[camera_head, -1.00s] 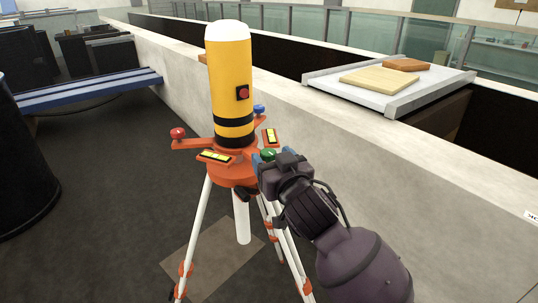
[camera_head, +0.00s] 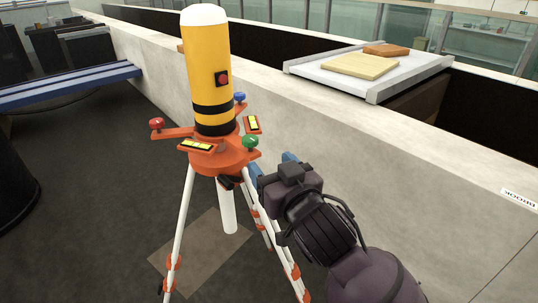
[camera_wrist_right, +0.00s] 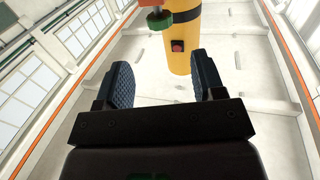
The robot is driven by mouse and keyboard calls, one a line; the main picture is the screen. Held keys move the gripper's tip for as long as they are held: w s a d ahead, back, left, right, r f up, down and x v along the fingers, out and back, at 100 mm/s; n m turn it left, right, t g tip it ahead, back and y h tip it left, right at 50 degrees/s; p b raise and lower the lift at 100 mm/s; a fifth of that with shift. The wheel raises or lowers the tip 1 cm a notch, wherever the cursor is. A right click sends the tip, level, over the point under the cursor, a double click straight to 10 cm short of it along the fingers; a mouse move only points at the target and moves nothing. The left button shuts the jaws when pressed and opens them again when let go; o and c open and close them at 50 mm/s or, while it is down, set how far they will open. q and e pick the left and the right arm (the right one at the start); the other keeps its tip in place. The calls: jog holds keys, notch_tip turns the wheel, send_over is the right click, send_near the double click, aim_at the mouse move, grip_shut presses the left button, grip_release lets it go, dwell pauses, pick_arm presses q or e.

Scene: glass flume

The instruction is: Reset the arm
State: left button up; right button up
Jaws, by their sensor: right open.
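My right gripper (camera_head: 272,170) is open and empty. In the head view it is just right of and below the green knob (camera_head: 250,142) and apart from it. In the right wrist view its two blue-grey fingers (camera_wrist_right: 160,82) are spread, with nothing between them. The yellow instrument (camera_head: 206,75), with a white top, black bands and a red button, stands upright on an orange tripod head (camera_head: 222,158). The green knob (camera_wrist_right: 160,20) and the yellow body (camera_wrist_right: 182,50) show beyond the fingers in the wrist view. My left gripper is not in view.
The head has a red knob (camera_head: 157,124), a blue knob (camera_head: 239,97) and two yellow bubble levels (camera_head: 197,146). White tripod legs (camera_head: 180,225) stand on the dark floor. A concrete wall (camera_head: 400,150) runs along the right. A white platform (camera_head: 310,69) bears two boards. A blue beam (camera_head: 70,86) is at left.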

jog(key=d+f+h, duration=0.1)
jog(key=d+f, duration=0.5)
jog(key=f, duration=0.3)
jog(key=d+f+h, duration=0.1)
jog(key=d+f, duration=0.5)
jog(key=f, duration=0.2)
jog(key=s+d+f+m+g+h, duration=0.1)
jog(key=s+d+f+g+h, duration=0.1)
jog(key=s+d+f, duration=0.3)
jog(key=s+d+f+m+g+h, duration=0.2)
jog(key=s+d+f, duration=0.4)
jog(key=s+f, duration=0.7)
jog(key=shift+s+f+g+h, duration=0.2)
jog(key=shift+f+g+h, duration=0.1)
jog(key=shift+g, duration=0.2)
jog(key=shift+d, duration=0.1)
